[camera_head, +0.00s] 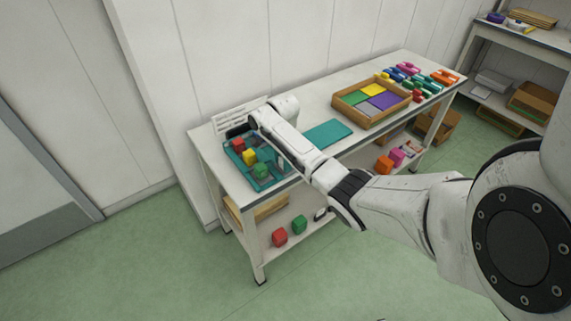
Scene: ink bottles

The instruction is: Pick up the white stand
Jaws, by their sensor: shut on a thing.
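The white stand (236,115), a pale card-like piece with lines of small dark print, is at the back left of the table against the wall. My arm reaches over the table from the right. My gripper (237,131) is at the stand's lower front, shut on it. The fingertips are small and dark here, and the wrist hides part of the stand. I cannot tell whether the stand is clear of the tabletop.
A teal tray (262,184) with red, yellow and green ink bottles lies just in front of my gripper. A teal mat (328,134) and a wooden tray (346,112) with coloured squares are to the right. Several coloured bottles stand at the far right end. A lower shelf holds more bottles.

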